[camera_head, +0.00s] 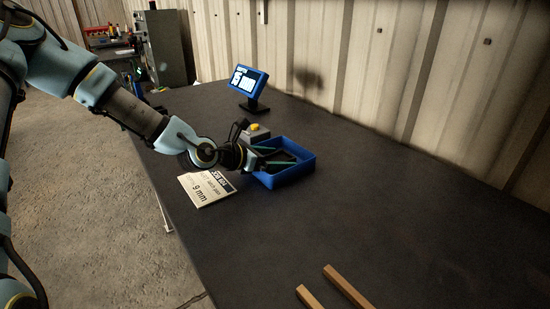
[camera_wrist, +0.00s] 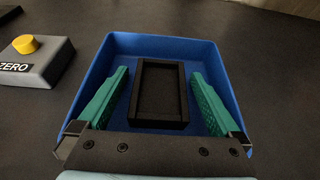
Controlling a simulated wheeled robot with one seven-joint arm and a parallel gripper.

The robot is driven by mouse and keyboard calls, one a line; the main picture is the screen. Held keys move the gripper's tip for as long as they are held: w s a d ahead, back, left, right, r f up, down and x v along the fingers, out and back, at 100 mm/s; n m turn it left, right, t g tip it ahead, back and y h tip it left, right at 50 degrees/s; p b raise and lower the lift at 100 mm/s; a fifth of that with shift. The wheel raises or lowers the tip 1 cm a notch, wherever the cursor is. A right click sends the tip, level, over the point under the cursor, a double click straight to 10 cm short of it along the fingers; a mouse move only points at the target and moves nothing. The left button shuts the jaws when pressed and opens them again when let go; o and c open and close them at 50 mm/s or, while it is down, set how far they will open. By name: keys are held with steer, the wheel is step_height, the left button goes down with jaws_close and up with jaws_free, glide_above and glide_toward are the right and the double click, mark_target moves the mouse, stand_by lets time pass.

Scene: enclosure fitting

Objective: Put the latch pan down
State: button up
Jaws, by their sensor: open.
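The latch pan (camera_wrist: 158,97), a small black rectangular open-topped part, lies inside the blue tray (camera_wrist: 222,61) in the wrist view. My gripper (camera_wrist: 161,82) is open, with one green finger on each side of the pan. Gaps show between both fingers and the pan, so they do not touch it. In the head view, my gripper (camera_head: 275,156) reaches into the blue tray (camera_head: 294,177) from the left. The pan is hard to make out there.
A grey box with a yellow button (camera_wrist: 25,45), marked ZERO, is left of the tray. A white 9 mm card (camera_head: 206,189) lies before the tray. A blue-framed display (camera_head: 247,82) stands behind. Two wooden strips (camera_head: 346,287) lie at the front. The right of the table is clear.

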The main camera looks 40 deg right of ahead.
steer(key=shift+r, duration=0.15)
steer(key=shift+w+a, duration=0.1)
steer(key=shift+a, duration=0.25)
steer(key=v, duration=1)
steer(key=shift+a+r+p, duration=0.2)
steer(key=shift+r+p, duration=0.1)
steer(key=shift+p, duration=0.05)
steer(key=shift+a, duration=0.4)
